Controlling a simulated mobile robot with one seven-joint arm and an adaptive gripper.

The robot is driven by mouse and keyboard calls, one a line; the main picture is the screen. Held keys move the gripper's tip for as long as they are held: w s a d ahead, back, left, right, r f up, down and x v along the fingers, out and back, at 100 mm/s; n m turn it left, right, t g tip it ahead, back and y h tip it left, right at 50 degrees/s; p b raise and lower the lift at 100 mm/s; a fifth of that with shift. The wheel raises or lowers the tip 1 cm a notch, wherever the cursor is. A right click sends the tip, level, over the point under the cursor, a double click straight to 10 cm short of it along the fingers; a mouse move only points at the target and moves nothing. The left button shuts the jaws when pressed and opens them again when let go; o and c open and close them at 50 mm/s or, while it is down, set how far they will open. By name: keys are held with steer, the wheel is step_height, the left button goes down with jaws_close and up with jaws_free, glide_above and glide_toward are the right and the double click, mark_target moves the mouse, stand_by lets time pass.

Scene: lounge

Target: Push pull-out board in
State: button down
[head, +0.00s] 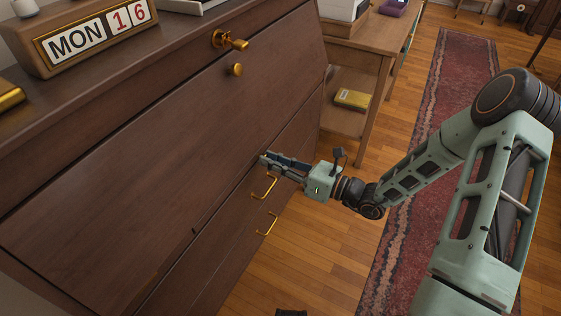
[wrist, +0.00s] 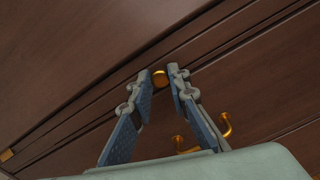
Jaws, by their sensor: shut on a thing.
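The pull-out board's small brass knob (wrist: 160,77) shows between my fingertips in the wrist view. My gripper (wrist: 160,76) is shut on it, with one finger on each side. In the head view my gripper (head: 265,159) reaches the front of the dark wooden desk (head: 120,150), just below its slanted lid and above the drawer handles. There my fingers hide the knob and the board. How far the board stands out from the desk front cannot be told.
Brass drawer handles (head: 265,188) stick out just below my gripper. A knob (head: 235,70) and a key (head: 229,41) sit higher on the desk. A side table (head: 375,70) stands behind. Open floor with a red rug (head: 440,110) lies to the right.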

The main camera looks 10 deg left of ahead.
steer(key=shift+w+a+r, duration=0.1)
steer(key=shift+a, duration=0.05)
steer(key=c, duration=1.8)
jaws_free()
steer(key=shift+a, duration=0.1)
steer(key=v, duration=1.2)
